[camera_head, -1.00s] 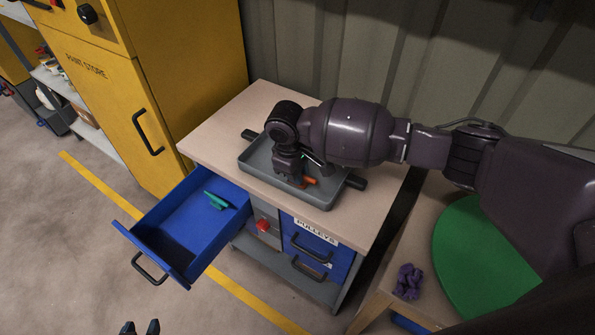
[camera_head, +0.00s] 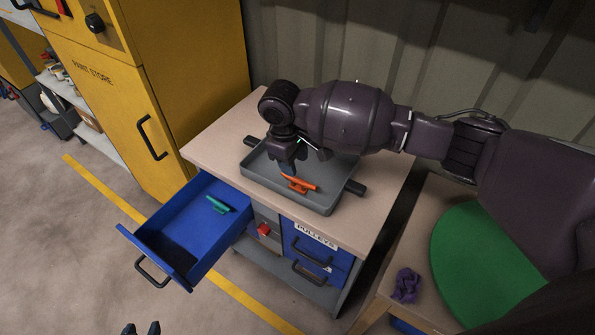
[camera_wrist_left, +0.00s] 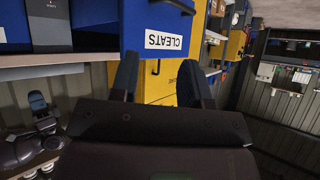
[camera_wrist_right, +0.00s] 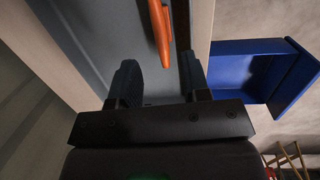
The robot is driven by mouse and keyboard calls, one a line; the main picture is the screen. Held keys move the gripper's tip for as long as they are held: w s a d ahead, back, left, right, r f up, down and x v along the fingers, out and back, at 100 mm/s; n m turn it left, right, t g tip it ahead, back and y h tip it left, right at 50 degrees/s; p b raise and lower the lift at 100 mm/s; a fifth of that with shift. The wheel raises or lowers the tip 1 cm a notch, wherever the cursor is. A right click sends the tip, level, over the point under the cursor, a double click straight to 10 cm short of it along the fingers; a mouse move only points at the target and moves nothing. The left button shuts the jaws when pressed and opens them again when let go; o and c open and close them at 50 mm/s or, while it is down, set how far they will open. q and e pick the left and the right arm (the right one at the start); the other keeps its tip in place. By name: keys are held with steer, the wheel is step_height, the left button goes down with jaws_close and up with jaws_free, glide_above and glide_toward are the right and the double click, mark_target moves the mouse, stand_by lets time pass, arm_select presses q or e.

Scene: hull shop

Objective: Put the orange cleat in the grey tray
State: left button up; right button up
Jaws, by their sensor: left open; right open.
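The orange cleat (camera_head: 300,184) lies in the grey tray (camera_head: 318,202) on top of the cabinet. It also shows in the right wrist view (camera_wrist_right: 161,32), ahead of the fingers. My right gripper (camera_head: 286,168) is open just above the tray, behind and to the left of the cleat; the cleat is apart from its fingers (camera_wrist_right: 160,80). My left gripper (camera_head: 141,328) is low at the bottom edge of the head view, open and empty. The left wrist view shows its two fingers (camera_wrist_left: 162,75) spread, with a drawer front labelled CLEATS beyond.
A blue drawer (camera_head: 168,238) stands open at the left with a green cleat (camera_head: 218,204) inside. A yellow paint store (camera_head: 150,90) stands behind it. A round green mat (camera_head: 480,255) and a purple item (camera_head: 406,285) are on the bench at the right.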

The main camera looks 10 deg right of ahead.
arm_select(q)
steer(key=shift+s+a+p, duration=0.1)
steer(key=shift+s+p, duration=0.25)
steer(key=shift+s, duration=0.15)
arm_select(e)
steer(key=r, duration=0.5)
steer(key=shift+a+r, duration=0.15)
steer(key=shift+a, duration=0.25)
arm_select(q)
steer(key=shift+w+r, duration=0.15)
